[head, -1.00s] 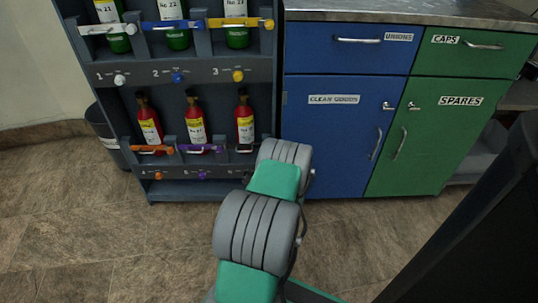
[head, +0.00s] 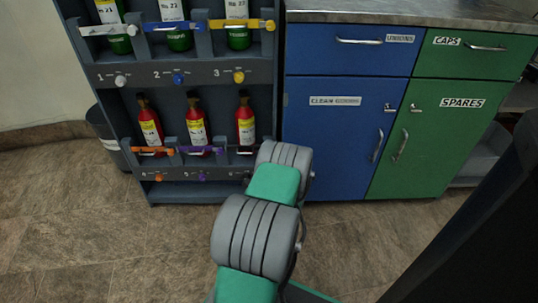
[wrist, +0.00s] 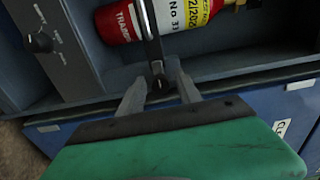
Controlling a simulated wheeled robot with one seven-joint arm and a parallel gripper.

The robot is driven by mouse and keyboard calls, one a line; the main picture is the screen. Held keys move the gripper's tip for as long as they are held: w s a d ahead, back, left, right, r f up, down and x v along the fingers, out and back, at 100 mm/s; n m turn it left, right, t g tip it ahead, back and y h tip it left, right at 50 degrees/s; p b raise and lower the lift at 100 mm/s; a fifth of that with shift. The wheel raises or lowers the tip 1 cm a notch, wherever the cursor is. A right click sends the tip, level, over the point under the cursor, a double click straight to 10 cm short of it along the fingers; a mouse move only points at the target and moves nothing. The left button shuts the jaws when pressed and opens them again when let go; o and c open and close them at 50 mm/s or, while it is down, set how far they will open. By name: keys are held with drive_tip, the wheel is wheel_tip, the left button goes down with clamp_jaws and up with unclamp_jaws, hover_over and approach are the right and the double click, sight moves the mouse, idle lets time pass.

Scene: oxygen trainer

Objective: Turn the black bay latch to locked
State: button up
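The lower right bay holds a red bottle with a yellow and white label (head: 245,124), which lies across the top of the wrist view (wrist: 120,22). A black bar (wrist: 150,30) crosses this bottle, and its end lies between my fingertips. A black knob (wrist: 42,42) sits on the grey panel to the left in the wrist view, apart from my fingers. I cannot tell its setting. My gripper (wrist: 157,84) is open, with a finger on each side of the bar's end; contact is unclear. In the head view my arm hides the gripper and part of this bay.
The bottle rack (head: 88,75) has bars and knobs in other colours, including an orange bar (head: 152,151) and a purple bar (head: 200,150). A blue cabinet (head: 335,150) stands close on the right, beside a green one (head: 430,150). Open floor lies in front.

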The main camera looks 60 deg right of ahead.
drive_tip(key=shift+o, duration=0.3)
drive_tip(key=shift+s, duration=0.1)
drive_tip(key=v, duration=0.7)
drive_tip(key=shift+a, duration=0.35)
drive_tip(key=shift+s, duration=0.1)
